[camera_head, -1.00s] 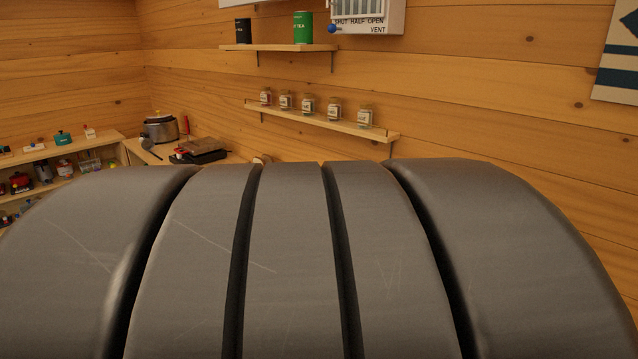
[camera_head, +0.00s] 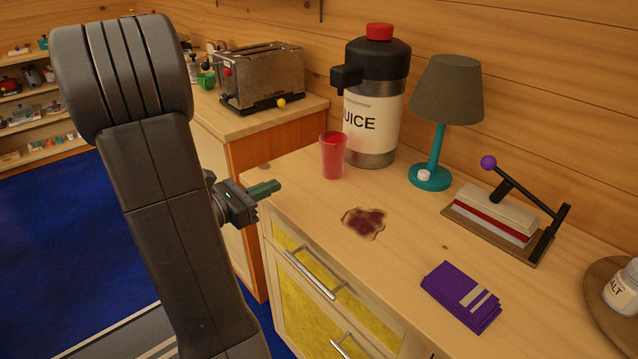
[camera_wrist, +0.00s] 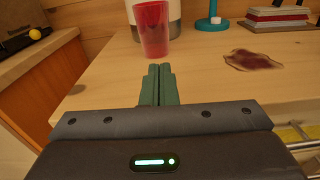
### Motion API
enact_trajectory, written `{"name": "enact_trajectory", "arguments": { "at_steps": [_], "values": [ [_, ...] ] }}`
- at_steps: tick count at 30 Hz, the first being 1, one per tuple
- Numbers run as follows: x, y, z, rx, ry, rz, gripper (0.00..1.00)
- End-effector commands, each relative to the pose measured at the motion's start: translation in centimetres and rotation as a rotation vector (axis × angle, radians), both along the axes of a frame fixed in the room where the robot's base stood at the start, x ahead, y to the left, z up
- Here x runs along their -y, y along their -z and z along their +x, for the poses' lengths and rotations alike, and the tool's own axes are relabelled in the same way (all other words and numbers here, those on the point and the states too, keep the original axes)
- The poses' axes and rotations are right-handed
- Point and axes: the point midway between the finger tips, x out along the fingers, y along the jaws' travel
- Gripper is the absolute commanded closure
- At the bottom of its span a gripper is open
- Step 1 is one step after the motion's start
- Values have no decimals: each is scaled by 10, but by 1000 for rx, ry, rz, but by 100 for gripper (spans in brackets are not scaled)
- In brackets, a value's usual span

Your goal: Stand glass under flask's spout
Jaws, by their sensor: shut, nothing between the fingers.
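The flask (camera_head: 372,100) is a steel and black dispenser with a red cap and a JUICE label, standing at the back of the counter. Its black spout (camera_head: 346,78) juts out to the left. A red translucent glass (camera_head: 332,157) stands upright on the counter in front of the flask, close to below the spout; I cannot tell if it is exactly under it. The glass also shows in the wrist view (camera_wrist: 153,30), straight ahead of the fingers. My gripper (camera_head: 265,188) is shut and empty, with green fingers, at the counter's left front edge, apart from the glass; it also shows in the wrist view (camera_wrist: 159,84).
A dark red spill (camera_head: 364,222) lies on the counter in front of the glass. A teal lamp (camera_head: 430,170), a lever press (camera_head: 500,215), a folded purple cloth (camera_head: 461,296) and a salt jar (camera_head: 622,287) are to the right. A toaster (camera_head: 258,75) stands on the left counter.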

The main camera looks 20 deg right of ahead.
Motion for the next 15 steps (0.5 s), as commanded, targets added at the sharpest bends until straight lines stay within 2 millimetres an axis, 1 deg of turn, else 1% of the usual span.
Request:
{"name": "enact_trajectory", "arguments": {
  "at_steps": [1,5,11,15],
  "values": [
    [-3,6,4,-7,-17,-17,100],
    [-3,4,9,-13,-32,-32,100],
    [15,4,14,-12,-27,-30,100],
    [33,4,21,-12,-26,-30,100]
  ]
}}
